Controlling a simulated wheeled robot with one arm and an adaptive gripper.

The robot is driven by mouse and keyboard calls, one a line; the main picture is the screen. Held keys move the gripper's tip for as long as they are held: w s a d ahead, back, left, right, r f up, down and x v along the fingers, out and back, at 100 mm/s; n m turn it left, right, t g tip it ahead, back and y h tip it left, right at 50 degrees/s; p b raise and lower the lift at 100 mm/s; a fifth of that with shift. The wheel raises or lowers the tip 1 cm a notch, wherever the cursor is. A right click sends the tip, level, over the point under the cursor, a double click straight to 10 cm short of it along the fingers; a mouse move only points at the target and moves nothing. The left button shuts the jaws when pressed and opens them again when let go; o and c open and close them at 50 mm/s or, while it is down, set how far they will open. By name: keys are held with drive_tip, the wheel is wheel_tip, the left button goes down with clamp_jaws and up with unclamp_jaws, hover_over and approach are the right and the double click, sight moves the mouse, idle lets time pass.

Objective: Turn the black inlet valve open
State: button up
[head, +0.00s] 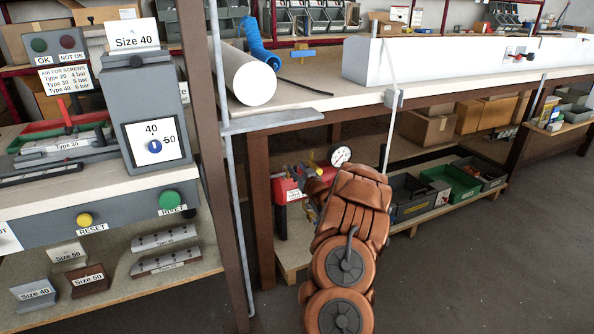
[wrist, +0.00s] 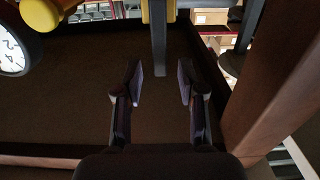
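My gripper (wrist: 161,84) is open and empty in the wrist view, with a clear gap between its two dark fingertips. In the head view my brown arm hides it. Beyond the fingertips, a grey bar (wrist: 159,45) with a yellow part beside it comes down from the top edge. A dark round-ended part (wrist: 236,62) stands to the right of the fingers, apart from them; I cannot tell whether it is the black inlet valve. The red air unit (head: 289,188) sits under the bench in the head view, partly behind my arm. No black valve handle shows clearly there.
A pressure gauge (head: 340,155) is by the red unit; a white dial also shows in the wrist view (wrist: 10,52). A brown post (wrist: 272,85) stands close on the gripper's right. The bench top (head: 310,95) overhangs the unit. Bins (head: 455,183) stand on the low shelf.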

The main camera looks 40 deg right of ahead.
drive_tip(key=shift+w+d, duration=0.1)
drive_tip(key=shift+w, duration=0.2)
clamp_jaws()
drive_tip(key=shift+d, duration=0.1)
